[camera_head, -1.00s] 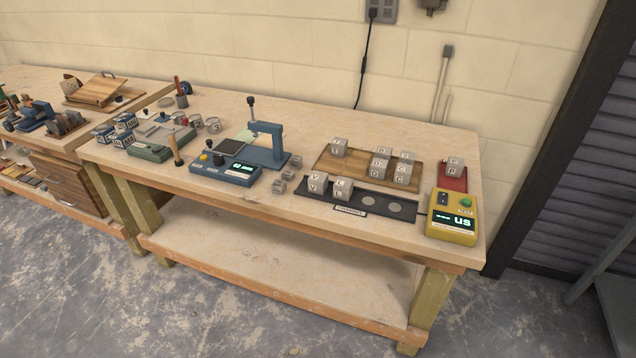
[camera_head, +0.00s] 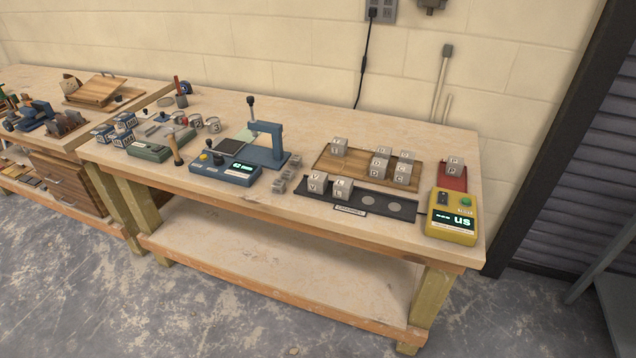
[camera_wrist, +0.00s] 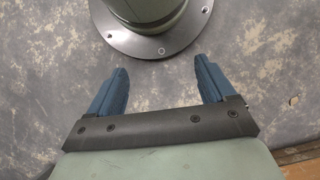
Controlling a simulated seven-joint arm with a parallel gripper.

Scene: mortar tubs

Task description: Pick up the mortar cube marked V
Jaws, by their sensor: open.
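The mortar cube marked V (camera_head: 316,183) is a small grey cube in the head view. It sits at the left end of a black strip (camera_head: 375,207) near the front of the bench, beside another grey cube (camera_head: 342,188) that looks marked L. The V shows on its top and front faces. My gripper (camera_wrist: 160,82) shows only in the wrist view, with two blue fingers spread apart and nothing between them. It is over the grey floor, with no cube in that view, so its distance from the V cube cannot be told.
Behind the strip, a wooden board (camera_head: 330,166) holds several lettered cubes. A yellow meter (camera_head: 453,226) and a red pad (camera_head: 453,183) stand to the right. A blue press (camera_head: 268,145) and a blue console (camera_head: 226,171) stand to the left, with small grey cubes (camera_head: 284,178) between.

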